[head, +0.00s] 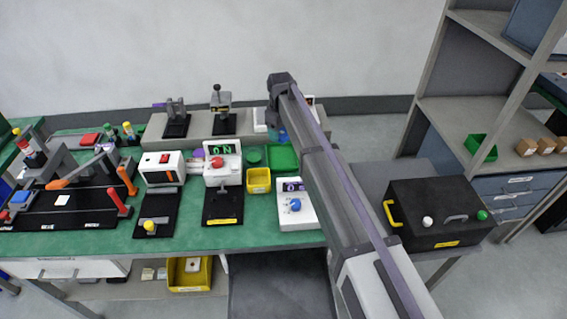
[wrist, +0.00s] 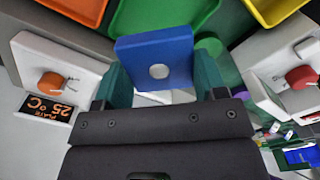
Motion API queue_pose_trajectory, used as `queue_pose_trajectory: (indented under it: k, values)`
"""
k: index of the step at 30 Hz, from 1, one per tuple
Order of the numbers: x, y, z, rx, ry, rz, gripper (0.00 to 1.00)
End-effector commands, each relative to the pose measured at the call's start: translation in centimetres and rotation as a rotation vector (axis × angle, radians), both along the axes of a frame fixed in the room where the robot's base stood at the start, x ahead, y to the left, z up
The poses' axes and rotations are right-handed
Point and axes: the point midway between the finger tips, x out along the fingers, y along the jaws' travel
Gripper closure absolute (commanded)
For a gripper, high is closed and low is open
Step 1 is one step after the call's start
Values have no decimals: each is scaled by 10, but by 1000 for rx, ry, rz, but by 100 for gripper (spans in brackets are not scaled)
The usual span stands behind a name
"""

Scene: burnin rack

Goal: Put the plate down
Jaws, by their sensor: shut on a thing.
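My gripper (wrist: 162,84) is shut on a blue square plate (wrist: 150,48) with a round pale grey spot at its centre. Its two teal fingers press the plate's left and right sides in the wrist view. In the head view my gripper (head: 276,131) is at the back of the green bench, mostly hidden by my own arm, with only a bit of blue showing. A pale surface shows beyond the plate's lower edge in the wrist view; whether the plate touches it I cannot tell. A white unit (wrist: 62,72) with an orange knob and an upside-down "PLATE 25 °C" display is at left.
A green tray (head: 284,158) and a yellow bin (head: 259,181) lie in front of my gripper. A white unit with a red knob (head: 217,162) reads "ON" to the left. A blue-knob unit (head: 297,204) stands nearer. A black box (head: 438,205) stands at right.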

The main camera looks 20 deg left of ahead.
Motion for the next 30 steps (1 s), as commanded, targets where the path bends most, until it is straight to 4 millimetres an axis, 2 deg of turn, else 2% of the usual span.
queue_pose_trajectory:
  k: [7, 9, 14, 19, 26, 30]
  values:
    - [-1, 0, -58, 0, 0, 0, 58]
    - [-1, -1, -66, 0, 0, 0, 58]
    - [-1, -1, -68, 0, 0, 0, 58]
    - [-1, -1, -102, 0, 0, 0, 58]
    - [-1, -1, -98, 0, 0, 0, 62]
    - [-1, -1, -103, 0, 0, 0, 62]
